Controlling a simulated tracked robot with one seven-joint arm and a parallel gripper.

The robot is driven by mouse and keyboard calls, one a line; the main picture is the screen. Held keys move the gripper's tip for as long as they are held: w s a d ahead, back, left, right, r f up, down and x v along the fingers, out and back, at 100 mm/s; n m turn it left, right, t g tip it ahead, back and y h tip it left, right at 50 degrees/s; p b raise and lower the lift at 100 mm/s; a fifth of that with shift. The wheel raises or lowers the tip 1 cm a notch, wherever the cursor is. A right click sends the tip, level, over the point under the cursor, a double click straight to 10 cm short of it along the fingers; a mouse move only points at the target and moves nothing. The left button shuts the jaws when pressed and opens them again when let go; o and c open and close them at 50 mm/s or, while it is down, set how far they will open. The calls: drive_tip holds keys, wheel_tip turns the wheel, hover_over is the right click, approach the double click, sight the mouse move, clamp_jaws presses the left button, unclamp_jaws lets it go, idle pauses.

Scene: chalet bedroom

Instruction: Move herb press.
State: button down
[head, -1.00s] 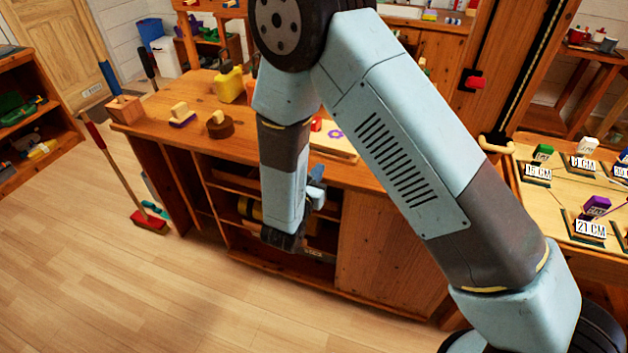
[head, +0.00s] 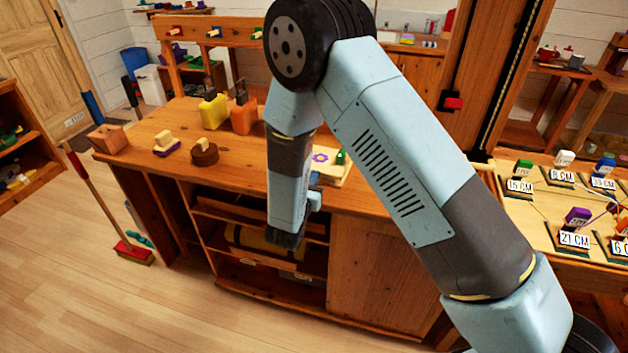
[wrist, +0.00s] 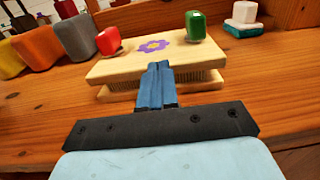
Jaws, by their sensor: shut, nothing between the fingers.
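The herb press is two pale wooden boards with a purple flower on top and a red and a green knob. It lies on the wooden workbench top, large in the wrist view (wrist: 125,66) and partly hidden behind my arm in the head view (head: 326,171). My gripper (wrist: 157,70) is shut and empty, its blue fingers pointing at the press's front long edge. The fingertips overlap that edge in the picture; I cannot tell whether they touch it. In the head view, my arm hangs in front of the bench.
Yellow (head: 213,111) and orange (head: 244,117) blocky containers stand left of the press. A round brown wooden piece (head: 204,154) sits nearer the bench's left end. A broom (head: 135,252) leans there. A table with number-labelled blocks (head: 575,218) is at right. The floor at front left is clear.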

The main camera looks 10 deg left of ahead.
sight(326, 154)
drive_tip(key=w, duration=0.4)
drive_tip(key=w+d, duration=0.1)
drive_tip(key=w, duration=0.7)
drive_tip(key=shift+w+d, duration=0.25)
drive_tip(key=shift+w, duration=0.1)
